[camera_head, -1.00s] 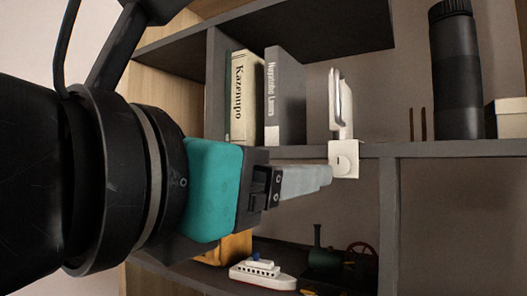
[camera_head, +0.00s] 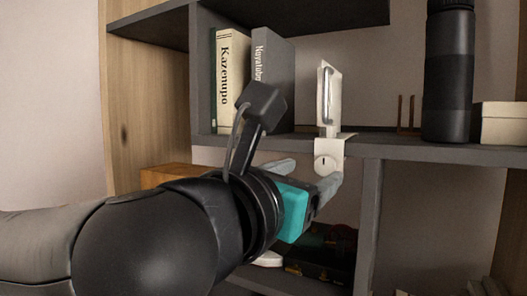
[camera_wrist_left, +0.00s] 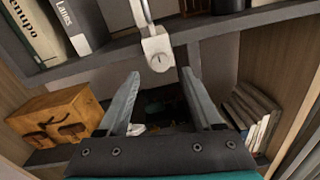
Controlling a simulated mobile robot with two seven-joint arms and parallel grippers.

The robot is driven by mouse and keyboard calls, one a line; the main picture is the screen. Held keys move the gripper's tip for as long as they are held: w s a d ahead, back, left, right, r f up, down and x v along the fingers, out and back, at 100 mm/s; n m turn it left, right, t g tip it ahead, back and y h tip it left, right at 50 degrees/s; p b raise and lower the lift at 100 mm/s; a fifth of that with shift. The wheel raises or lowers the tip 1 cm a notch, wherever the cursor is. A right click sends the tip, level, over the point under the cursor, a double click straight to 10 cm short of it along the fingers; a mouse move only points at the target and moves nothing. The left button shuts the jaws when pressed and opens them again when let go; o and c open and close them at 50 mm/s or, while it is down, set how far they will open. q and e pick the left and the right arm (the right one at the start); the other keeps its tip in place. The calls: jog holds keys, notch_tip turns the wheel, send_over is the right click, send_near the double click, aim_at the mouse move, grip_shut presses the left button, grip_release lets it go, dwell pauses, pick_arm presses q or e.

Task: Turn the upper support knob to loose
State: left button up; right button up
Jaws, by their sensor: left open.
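A white clamp bracket (camera_head: 342,146) grips the edge of the dark shelf, and a white upright plate with a handle (camera_head: 329,95) rises above it. The round white knob (camera_head: 325,164) with a dark mark is on its front. The knob also shows in the left wrist view (camera_wrist_left: 159,62), just beyond and between the fingertips. My left gripper (camera_head: 302,178) is open, its two grey fingers spread and empty. In the head view the right-hand finger is close to the bracket's lower part; I cannot tell if it touches. In the left wrist view the gripper (camera_wrist_left: 160,78) points toward the shelf edge.
Books (camera_head: 233,82) stand on the shelf to the left. A black cylinder (camera_head: 447,75) and a pale box (camera_head: 508,123) stand to the right. A shelf divider (camera_head: 367,220) runs down below the bracket. A wooden case (camera_wrist_left: 60,122) sits in the lower compartment.

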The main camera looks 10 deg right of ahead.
aim_at(323, 166)
pick_arm(q)
jog(key=shift+p+x, duration=0.5)
jog(key=shift+x, duration=2.15)
grip_shut()
